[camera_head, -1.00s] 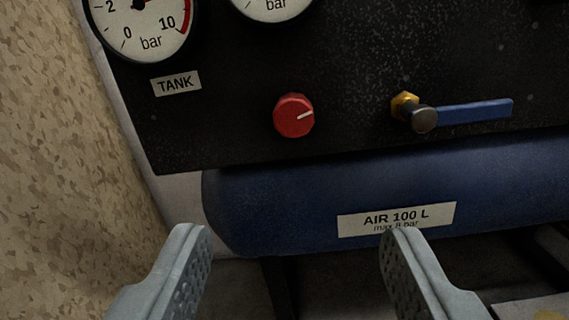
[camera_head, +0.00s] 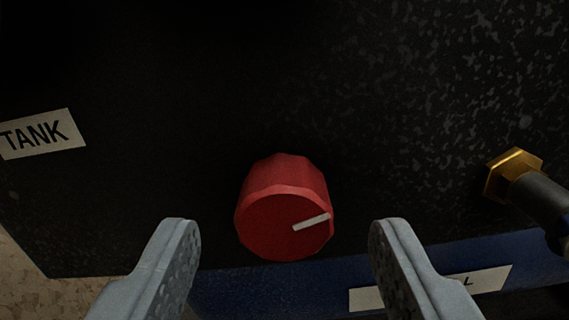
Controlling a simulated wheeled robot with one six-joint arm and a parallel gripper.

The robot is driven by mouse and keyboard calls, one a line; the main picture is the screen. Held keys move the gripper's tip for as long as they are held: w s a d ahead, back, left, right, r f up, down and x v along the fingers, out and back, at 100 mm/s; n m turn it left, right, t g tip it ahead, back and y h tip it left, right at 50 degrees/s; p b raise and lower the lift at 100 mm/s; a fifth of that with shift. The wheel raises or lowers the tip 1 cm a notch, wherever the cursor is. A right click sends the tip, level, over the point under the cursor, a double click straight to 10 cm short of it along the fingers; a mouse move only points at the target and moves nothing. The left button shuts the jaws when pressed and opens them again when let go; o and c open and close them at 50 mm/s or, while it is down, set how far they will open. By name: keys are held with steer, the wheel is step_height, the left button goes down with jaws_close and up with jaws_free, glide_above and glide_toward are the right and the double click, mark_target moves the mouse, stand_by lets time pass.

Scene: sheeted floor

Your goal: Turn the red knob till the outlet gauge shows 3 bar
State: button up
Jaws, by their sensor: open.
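The red knob (camera_head: 284,208) sticks out from the black panel at the middle of the view. Its white pointer line aims right and slightly up. My gripper (camera_head: 284,222) is open, with one grey finger to the left of the knob and one to the right. Gaps show between the fingers and the knob, and I cannot tell the exact depth between them. The outlet gauge is out of view, so its reading does not show.
A TANK label (camera_head: 42,134) is on the black panel (camera_head: 300,80) at left.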

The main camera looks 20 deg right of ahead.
mark_target(284, 212)
steer(key=shift+x, duration=1.35)
steer(key=c, duration=1)
steer(key=shift+o, duration=0.2)
steer(key=m, duration=0.5)
steer(key=shift+m, duration=0.4)
steer(key=shift+d+m, duration=0.1)
steer(key=shift+m, duration=2.2)
steer(key=shift+f, duration=0.1)
